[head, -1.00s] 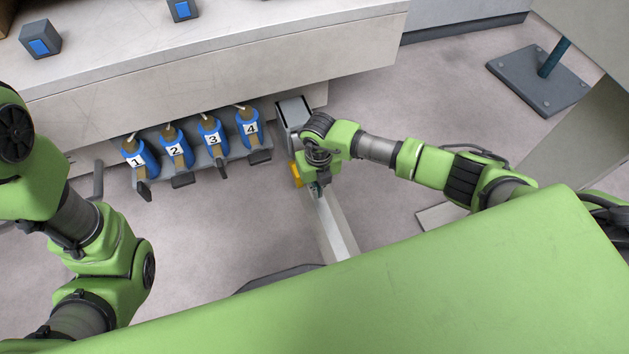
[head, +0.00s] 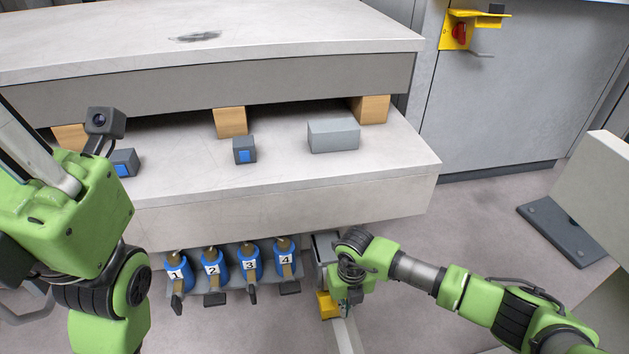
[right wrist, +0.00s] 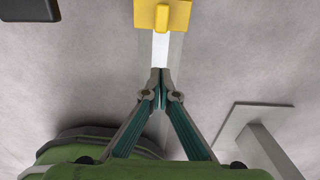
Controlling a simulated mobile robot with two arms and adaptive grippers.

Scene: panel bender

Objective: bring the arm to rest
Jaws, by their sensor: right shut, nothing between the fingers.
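My right arm reaches in from the right in the head view. Its gripper (head: 346,310) hangs low beside a grey box with a yellow part (head: 327,305), right of the blue numbered units. In the right wrist view the gripper (right wrist: 160,88) is shut with its fingertips together and nothing between them. The yellow part (right wrist: 162,16) lies ahead of the fingertips, apart from them in that picture. A pale bar (right wrist: 161,48) runs below the fingertips. My left arm stands at the left of the head view; its fingertips do not show.
Blue units numbered 1 to 4, such as unit 4 (head: 284,257), sit under the bench front (head: 290,207). Blue-faced blocks (head: 245,150) and a grey block (head: 333,135) rest on the lower shelf. A yellow bracket with a red knob (head: 459,31) is on the cabinet. A post base (head: 565,232) stands right.

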